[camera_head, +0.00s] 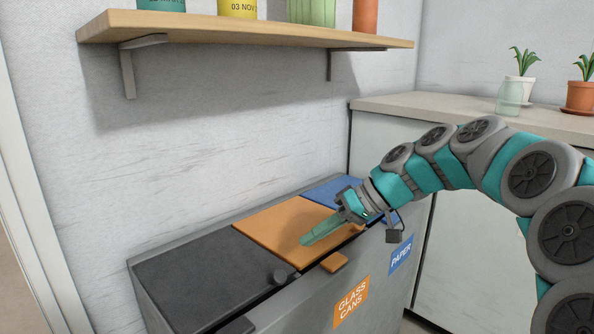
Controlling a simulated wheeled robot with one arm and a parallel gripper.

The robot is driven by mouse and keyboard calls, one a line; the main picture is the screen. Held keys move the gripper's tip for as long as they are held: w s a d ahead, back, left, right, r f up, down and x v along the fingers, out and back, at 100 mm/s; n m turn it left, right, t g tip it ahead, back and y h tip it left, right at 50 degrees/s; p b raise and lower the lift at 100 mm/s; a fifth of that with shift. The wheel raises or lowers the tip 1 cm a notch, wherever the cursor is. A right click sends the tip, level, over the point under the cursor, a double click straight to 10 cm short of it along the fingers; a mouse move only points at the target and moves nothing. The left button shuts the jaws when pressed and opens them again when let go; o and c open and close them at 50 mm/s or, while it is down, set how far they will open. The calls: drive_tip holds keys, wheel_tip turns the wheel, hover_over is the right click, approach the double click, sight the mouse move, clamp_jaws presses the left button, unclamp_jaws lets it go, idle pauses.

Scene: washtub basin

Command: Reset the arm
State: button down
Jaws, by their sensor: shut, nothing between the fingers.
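My arm, in teal and grey segments, reaches in from the right side of the head view. My gripper (306,241) is shut and empty, with its green fingers pointing left and down. It is over the orange lid (268,227) of the grey bin unit. From this view I cannot tell whether the fingertips touch the lid.
The grey bin unit also has a dark lid (205,275) and a blue lid (332,191). A wooden shelf (250,32) with several containers hangs above. A counter (440,107) with potted plants (521,85) stands behind my arm. The space above the dark lid is free.

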drive_tip(key=s+f+m+g+h+p, duration=0.1)
drive_tip(key=s+f+h, duration=0.15)
drive_tip(key=s, duration=0.55)
drive_tip(key=s+f+m+g+h+p, duration=0.1)
drive_tip(key=s+f+h, duration=0.15)
drive_tip(key=s, duration=0.55)
drive_tip(key=s+d+f+m+h+p, duration=0.1)
drive_tip(key=s+d+f+m+h, duration=0.1)
drive_tip(key=s+d, duration=0.4)
drive_tip(key=s+d+f+m+h+p, duration=0.1)
drive_tip(key=s+d+f, duration=0.4)
drive_tip(key=s, duration=0.6)
drive_tip(key=shift+s+d+f+m+g+h, duration=0.2)
drive_tip(key=shift+d+f+m+g+h, duration=0.15)
drive_tip(key=shift+m+h, duration=0.55)
